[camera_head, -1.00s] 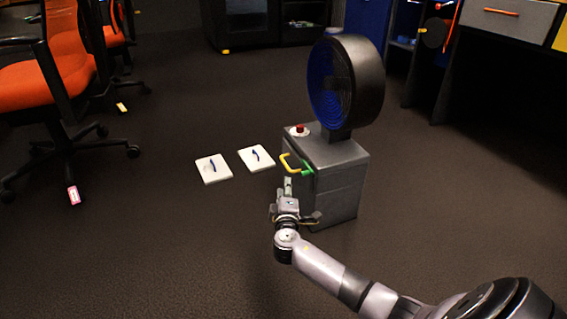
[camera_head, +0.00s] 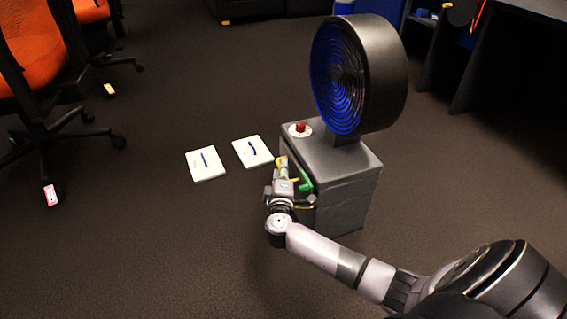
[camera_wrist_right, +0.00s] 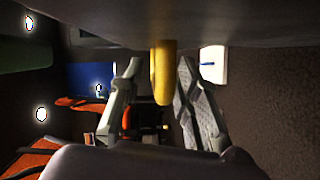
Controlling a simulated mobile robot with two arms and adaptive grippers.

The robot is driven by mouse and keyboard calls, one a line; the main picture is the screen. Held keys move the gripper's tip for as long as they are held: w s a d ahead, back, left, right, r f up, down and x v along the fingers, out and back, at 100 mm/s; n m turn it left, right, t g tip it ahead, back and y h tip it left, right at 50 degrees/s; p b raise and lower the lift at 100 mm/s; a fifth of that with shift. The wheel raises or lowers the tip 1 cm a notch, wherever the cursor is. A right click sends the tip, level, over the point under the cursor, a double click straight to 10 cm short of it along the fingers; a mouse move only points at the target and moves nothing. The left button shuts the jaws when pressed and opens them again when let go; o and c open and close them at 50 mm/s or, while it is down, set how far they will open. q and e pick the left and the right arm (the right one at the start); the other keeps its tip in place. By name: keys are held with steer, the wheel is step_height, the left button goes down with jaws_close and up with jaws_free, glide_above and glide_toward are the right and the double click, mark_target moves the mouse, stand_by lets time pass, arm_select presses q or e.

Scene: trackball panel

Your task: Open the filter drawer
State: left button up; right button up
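A grey box unit (camera_head: 345,165) stands on the floor with a large round blue-and-black fan (camera_head: 358,78) on top. A yellow handle (camera_head: 283,161) is on its left-facing front, partly hidden by my right gripper (camera_head: 284,174). In the right wrist view, the yellow handle (camera_wrist_right: 162,72) hangs down between the two spread fingers of my right gripper (camera_wrist_right: 158,82). The drawer's front is mostly hidden; I see no clear opening. My left gripper is out of view.
A green part (camera_head: 305,182) sits beside the yellow handle. A red button (camera_head: 300,128) is on the box top. Two white plates with blue marks (camera_head: 205,164) (camera_head: 253,151) lie on the floor to the left. An orange chair (camera_head: 35,45) stands far left. Floor in front is clear.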

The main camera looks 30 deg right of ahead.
steer(key=shift+c, duration=0.4)
jaws_close()
stand_by(0.6)
